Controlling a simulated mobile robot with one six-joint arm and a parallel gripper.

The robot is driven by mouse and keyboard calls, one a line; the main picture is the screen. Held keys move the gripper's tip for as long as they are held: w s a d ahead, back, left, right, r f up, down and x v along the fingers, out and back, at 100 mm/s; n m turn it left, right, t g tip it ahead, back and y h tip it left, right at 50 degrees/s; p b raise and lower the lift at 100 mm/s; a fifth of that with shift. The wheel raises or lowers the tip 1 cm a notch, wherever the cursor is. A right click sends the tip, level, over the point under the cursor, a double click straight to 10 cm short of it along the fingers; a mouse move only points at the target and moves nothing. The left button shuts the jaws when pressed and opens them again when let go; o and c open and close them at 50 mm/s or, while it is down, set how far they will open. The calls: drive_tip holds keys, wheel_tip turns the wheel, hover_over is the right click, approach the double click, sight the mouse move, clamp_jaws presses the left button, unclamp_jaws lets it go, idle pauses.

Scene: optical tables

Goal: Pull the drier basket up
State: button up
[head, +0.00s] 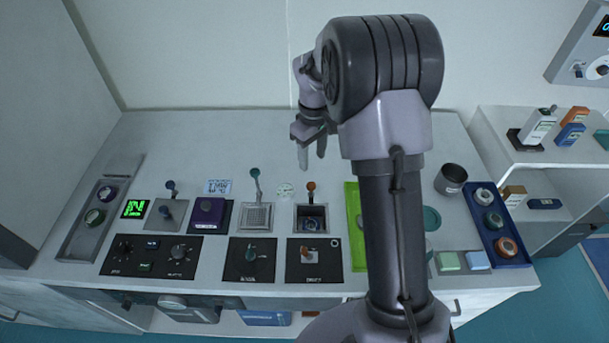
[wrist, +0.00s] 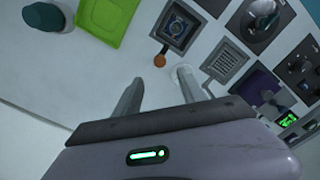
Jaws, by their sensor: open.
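A square dark well (head: 312,225) holds what looks like the drier basket, with an upright handle topped by an orange knob (head: 311,187). The panel in front of it has a label too small to read surely. In the wrist view the orange knob (wrist: 160,61) shows at the edge of the well (wrist: 178,25). A second square unit with a grated top (head: 256,217) and a teal-knobbed handle (head: 255,173) stands to its left. My gripper (head: 312,160) is open and empty, pointing down above and behind the orange knob, apart from it.
A bright green tray (head: 353,215) lies to the right, partly behind my arm. A purple box (head: 208,212) and a grey tray (head: 75,235) are to the left. A dark cup (head: 450,180) and a blue tray (head: 512,255) are farther right. The bench behind the units is clear.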

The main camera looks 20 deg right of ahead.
sight(311, 184)
wheel_tip(311, 184, down, 13)
drive_tip(key=b, duration=0.3)
drive_tip(key=shift+w, duration=0.15)
drive_tip(key=shift+r, duration=0.1)
drive_tip(key=shift+c, duration=0.5)
clamp_jaws()
drive_tip(key=shift+r, duration=0.1)
idle(0.4)
